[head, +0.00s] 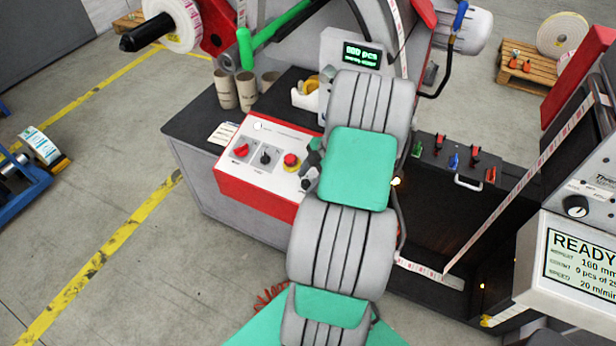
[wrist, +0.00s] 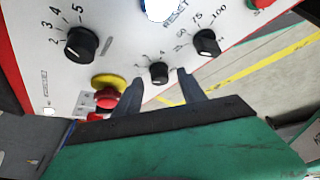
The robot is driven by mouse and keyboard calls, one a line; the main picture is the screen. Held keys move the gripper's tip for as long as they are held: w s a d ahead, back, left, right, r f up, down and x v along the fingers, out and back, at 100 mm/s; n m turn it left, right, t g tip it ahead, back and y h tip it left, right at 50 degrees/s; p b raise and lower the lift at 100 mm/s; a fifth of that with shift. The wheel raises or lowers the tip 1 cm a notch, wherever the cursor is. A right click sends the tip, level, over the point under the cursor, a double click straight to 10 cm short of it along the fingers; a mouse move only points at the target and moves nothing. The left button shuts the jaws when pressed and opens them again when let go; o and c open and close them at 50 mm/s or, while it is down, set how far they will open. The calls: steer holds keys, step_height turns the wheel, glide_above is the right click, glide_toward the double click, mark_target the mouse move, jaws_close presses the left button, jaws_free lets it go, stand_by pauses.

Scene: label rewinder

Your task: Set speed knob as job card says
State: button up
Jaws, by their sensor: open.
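In the wrist view a white panel carries three black knobs with scales: a larger one at left (wrist: 80,44) marked about 2 to 5, a small one in the middle (wrist: 158,72), and one at right (wrist: 206,42) marked up to 100. Which is the speed knob cannot be read. My gripper (wrist: 159,76) is open, its fingers either side of the middle knob; contact cannot be told. In the head view my arm mostly hides the gripper (head: 308,168) at the control box (head: 262,183). A small white card (head: 226,133), possibly the job card, lies on the bench; its text is illegible.
A red emergency stop (wrist: 107,98) on a yellow base sits left of my fingers; a blue reset button (wrist: 160,8) is above. A screen (head: 575,265) reads READY, speed 20 m/min. Cardboard cores (head: 226,90) stand behind the box. The floor at left is mostly open.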

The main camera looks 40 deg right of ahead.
steer(key=shift+f, duration=0.15)
jaws_close()
stand_by(0.4)
